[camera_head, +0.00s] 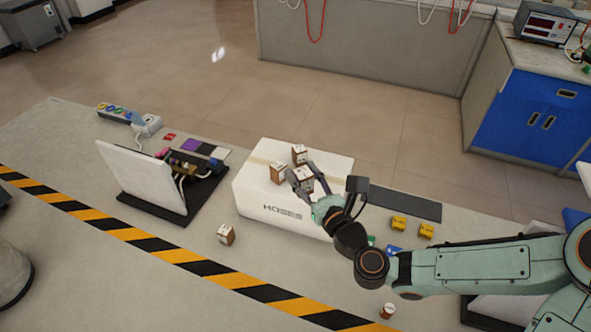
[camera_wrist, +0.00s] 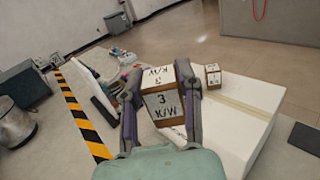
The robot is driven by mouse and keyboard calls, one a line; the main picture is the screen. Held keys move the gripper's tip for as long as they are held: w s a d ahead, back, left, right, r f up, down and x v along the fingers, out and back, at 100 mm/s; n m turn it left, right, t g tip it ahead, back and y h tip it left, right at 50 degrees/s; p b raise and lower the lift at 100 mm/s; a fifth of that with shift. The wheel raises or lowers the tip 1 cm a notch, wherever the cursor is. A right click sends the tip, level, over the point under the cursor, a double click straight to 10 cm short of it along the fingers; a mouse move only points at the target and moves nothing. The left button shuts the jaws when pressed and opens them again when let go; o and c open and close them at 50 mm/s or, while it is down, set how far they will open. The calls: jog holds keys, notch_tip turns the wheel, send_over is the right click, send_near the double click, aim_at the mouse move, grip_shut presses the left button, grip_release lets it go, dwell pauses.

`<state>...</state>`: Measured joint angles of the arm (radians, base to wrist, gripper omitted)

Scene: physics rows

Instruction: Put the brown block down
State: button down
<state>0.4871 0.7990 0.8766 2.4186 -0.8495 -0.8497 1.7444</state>
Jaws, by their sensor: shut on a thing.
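My gripper (camera_head: 301,174) is shut on a brown block (camera_head: 305,183) with white labelled faces, over the white box (camera_head: 262,208). In the wrist view the held brown block (camera_wrist: 166,106) sits between the two fingers of my gripper (camera_wrist: 158,80), with "3" and "K/W" on it. I cannot tell whether its underside touches the box top. One block on the box also shows in the wrist view (camera_wrist: 212,76).
A similar block (camera_head: 226,235) lies on the table left of the box, and another (camera_head: 388,310) near the front edge. A tilted white panel (camera_head: 143,176) stands at left. Yellow pieces (camera_head: 399,223) lie right of the box. The box's left top is clear.

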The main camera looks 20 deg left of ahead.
aim_at(298, 155)
jog(key=shift+m+t+h, duration=0.3)
jog(key=shift+m+t, duration=0.1)
jog(key=w+a+f, duration=0.1)
jog(key=w+f, duration=0.1)
jog(key=w, duration=0.2)
jog(key=w+a+f, duration=0.2)
jog(key=w+f, duration=0.1)
jog(key=w, duration=0.1)
jog(key=w+a+f, duration=0.1)
jog(key=w+f, duration=0.1)
jog(key=w, duration=0.2)
jog(key=shift+w+a+f, duration=0.15)
jog(key=shift+w, duration=0.15)
jog(key=shift+w+a+f, duration=0.1)
jog(key=shift+w+f, duration=0.05)
jog(key=shift+f, duration=0.05)
jog(key=shift+w+a+f, duration=0.1)
jog(key=shift+w+f, duration=0.05)
jog(key=shift+f, duration=0.8)
jog(key=shift+w+a+f, duration=0.1)
jog(key=shift+w+f, duration=0.05)
jog(key=shift+f, duration=0.8)
jog(key=shift+d+f, duration=0.1)
jog(key=shift+f, duration=0.05)
jog(key=c, duration=1)
grip_release()
jog(key=shift+c, duration=0.2)
